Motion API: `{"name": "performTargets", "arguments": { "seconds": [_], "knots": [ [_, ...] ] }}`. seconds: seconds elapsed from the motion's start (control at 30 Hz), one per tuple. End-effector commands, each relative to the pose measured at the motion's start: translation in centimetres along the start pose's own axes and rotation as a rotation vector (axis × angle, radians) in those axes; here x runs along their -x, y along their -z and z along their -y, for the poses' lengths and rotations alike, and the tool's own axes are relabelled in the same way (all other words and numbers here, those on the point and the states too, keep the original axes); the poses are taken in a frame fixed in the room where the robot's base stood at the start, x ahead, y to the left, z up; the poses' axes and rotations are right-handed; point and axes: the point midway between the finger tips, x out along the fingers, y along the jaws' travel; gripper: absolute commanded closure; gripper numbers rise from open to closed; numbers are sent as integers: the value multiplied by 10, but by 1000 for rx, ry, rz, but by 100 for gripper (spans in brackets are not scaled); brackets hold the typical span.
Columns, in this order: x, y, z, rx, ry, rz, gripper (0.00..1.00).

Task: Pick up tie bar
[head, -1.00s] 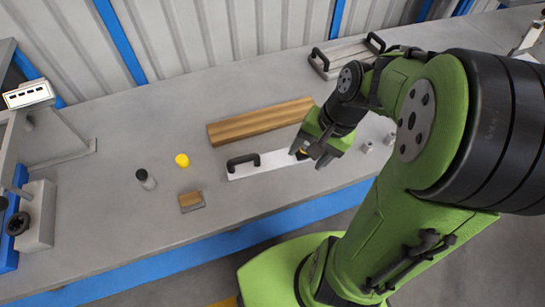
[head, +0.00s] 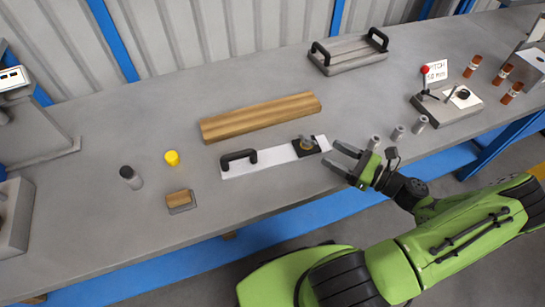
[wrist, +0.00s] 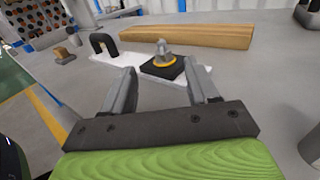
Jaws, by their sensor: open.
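A long white flat bar (head: 275,159) lies on the bench; no label shows whether it is the tie bar. It has a black arched handle (head: 240,158) at its left end and a black square pad (head: 318,147) at its right end. A grey knob with a yellow ring (wrist: 162,52) stands on the pad. My gripper (head: 332,155) is open and empty, just right of the pad, with its fingers toward it. In the wrist view the knob appears beyond and between the spread fingertips, apart from them.
A wooden beam (head: 262,117) lies behind the bar. A grey tray with two black handles (head: 350,55) is at the back. Several small grey cylinders (head: 398,132) stand right of my gripper. A yellow cylinder (head: 172,158) and dark-capped cylinder (head: 131,178) stand left.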

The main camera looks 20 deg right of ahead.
Motion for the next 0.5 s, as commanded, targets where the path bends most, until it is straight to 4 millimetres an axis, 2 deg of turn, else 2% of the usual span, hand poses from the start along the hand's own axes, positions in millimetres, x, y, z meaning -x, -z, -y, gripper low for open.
{"name": "performTargets", "arguments": {
  "seconds": [0.03,0.1,0.33,0.5],
  "knots": [
    [-14,3,-1,0,-6,2,41],
    [-30,3,-1,0,-5,0,41],
    [-60,3,0,3,-4,-1,41],
    [-92,4,2,1,-5,-2,41]
  ]
}}
